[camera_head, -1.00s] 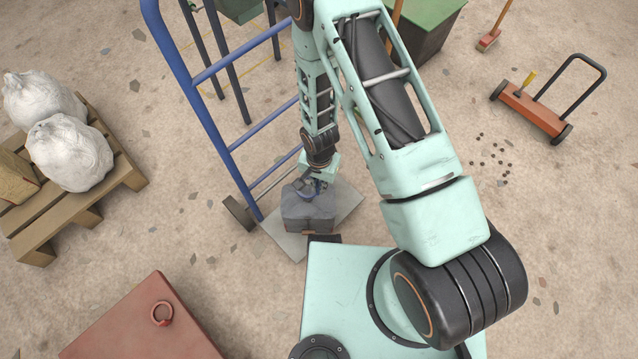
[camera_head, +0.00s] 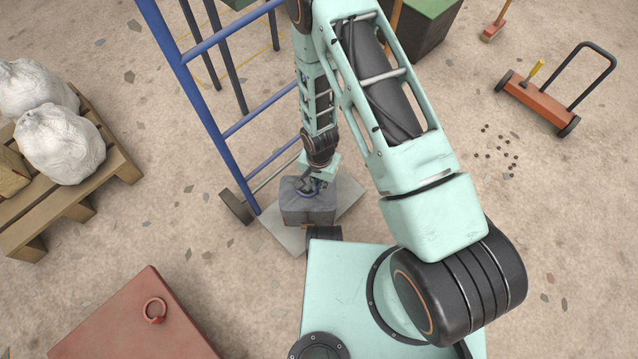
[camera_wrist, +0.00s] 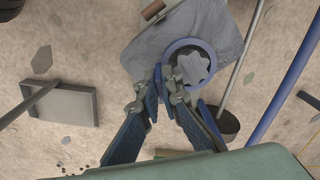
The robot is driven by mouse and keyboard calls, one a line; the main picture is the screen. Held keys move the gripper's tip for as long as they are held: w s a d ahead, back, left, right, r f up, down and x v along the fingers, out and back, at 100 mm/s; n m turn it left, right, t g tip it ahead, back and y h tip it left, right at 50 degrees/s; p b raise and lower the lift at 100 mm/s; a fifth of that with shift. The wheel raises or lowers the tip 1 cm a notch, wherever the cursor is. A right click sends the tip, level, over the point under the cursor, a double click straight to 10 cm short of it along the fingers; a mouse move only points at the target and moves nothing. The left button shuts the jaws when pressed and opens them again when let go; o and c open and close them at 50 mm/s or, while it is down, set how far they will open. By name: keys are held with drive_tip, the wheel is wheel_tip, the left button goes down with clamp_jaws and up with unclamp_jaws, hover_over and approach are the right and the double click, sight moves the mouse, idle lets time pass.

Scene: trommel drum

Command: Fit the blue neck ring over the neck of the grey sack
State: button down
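The grey sack (camera_head: 308,212) stands on the grey toe plate (camera_head: 283,238) of a blue hand truck. In the wrist view I look down on the sack (camera_wrist: 150,48) and its gathered, star-shaped neck (camera_wrist: 191,68). The blue neck ring (camera_wrist: 208,47) shows around the neck from above; how far down it sits I cannot tell. My gripper (camera_wrist: 164,77) has its fingertips close together on the ring's near-left rim, shut on it. In the head view my gripper (camera_head: 316,184) is right over the sack, and the ring is mostly hidden there.
The blue hand truck frame (camera_head: 208,112) rises just left of my arm, its wheel (camera_head: 236,207) beside the sack. A pallet (camera_head: 112,170) with white sacks is at left, a red table (camera_head: 120,325) at front left, a sweeper (camera_head: 540,103) at right. A dustpan (camera_wrist: 66,106) lies nearby.

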idle(0.4)
drive_tip(key=c, duration=2.1)
unclamp_jaws()
drive_tip(key=shift+r, duration=0.1)
wheel_tip(320, 180, up, 12)
drive_tip(key=shift+f, duration=0.1)
